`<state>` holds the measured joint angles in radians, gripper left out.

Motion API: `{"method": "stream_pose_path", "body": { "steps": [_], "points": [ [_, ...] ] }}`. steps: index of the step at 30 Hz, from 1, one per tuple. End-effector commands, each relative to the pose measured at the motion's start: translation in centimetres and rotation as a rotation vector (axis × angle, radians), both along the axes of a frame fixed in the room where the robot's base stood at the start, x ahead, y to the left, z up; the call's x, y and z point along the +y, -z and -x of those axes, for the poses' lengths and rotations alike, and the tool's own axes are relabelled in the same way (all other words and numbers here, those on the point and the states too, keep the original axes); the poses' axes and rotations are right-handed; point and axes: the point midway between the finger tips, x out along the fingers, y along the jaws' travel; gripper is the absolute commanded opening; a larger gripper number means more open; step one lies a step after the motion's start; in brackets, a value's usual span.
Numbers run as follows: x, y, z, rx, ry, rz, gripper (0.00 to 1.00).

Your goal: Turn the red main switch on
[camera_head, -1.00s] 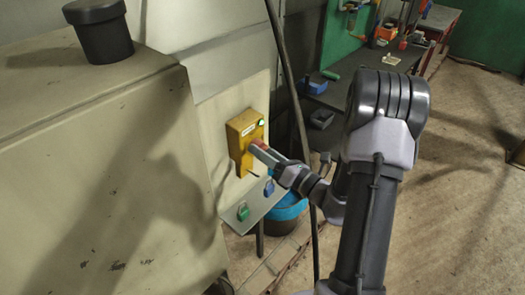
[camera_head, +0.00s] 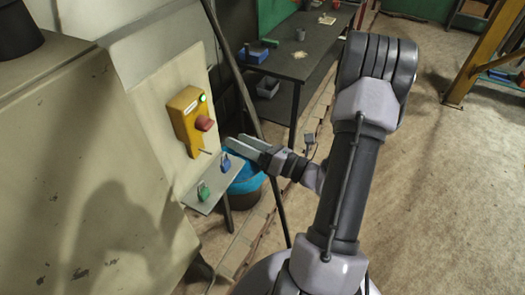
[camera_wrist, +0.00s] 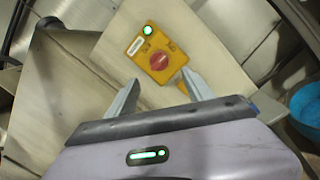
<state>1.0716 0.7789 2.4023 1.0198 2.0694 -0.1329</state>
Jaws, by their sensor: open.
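The red main switch (camera_head: 204,123) is a red knob on a yellow box (camera_head: 183,112) fixed to a pale upright panel. A green lamp (camera_head: 203,98) above the knob is lit. My gripper (camera_head: 233,144) is open and empty, to the right of and a little below the knob, apart from it. In the wrist view the red knob (camera_wrist: 159,62) faces me, beyond and between the two fingertips of my gripper (camera_wrist: 160,78). The yellow box (camera_wrist: 171,46) has dark markings above the knob, too small to read. The lamp (camera_wrist: 148,29) is green here too.
A small shelf (camera_head: 213,188) below the box carries a green padlock (camera_head: 203,192) and a blue padlock (camera_head: 226,163). A blue-rimmed bucket (camera_head: 247,178) stands below. A dark cable or pole runs close behind my gripper. A dark workbench (camera_head: 300,62) stands behind; floor at right is open.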

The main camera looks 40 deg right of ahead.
Motion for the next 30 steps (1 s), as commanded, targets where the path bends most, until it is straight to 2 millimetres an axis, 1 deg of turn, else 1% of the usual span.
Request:
{"method": "stream_pose_path", "body": {
  "steps": [1,3,6,9,13,24,25,26,27,28,29,30],
  "points": [
    [-0.7,0.2,1.4,0.001,0.009,-0.002,0.6],
    [-1.4,0.3,3.3,0.0,0.008,-0.002,0.6],
    [-2.0,0.5,5.3,-0.001,0.006,-0.001,0.6],
    [-2.4,0.7,6.4,-0.001,0.003,-0.001,0.6],
    [-2.5,0.7,7.0,-0.001,0.001,0.0,0.6],
    [-2.4,0.7,6.9,-0.001,-0.003,0.002,0.6],
    [-2.1,0.7,6.8,-0.001,-0.017,0.013,0.6],
    [-1.3,0.6,6.6,0.0,-0.048,0.036,0.6],
    [0.4,0.5,6.2,0.0,-0.118,0.091,0.6],
    [2.3,0.4,5.9,0.0,-0.196,0.153,0.6],
    [4.7,0.4,5.8,-0.003,-0.297,0.237,0.6],
    [8.6,0.6,6.1,-0.012,-0.463,0.379,0.6]
  ]
}}
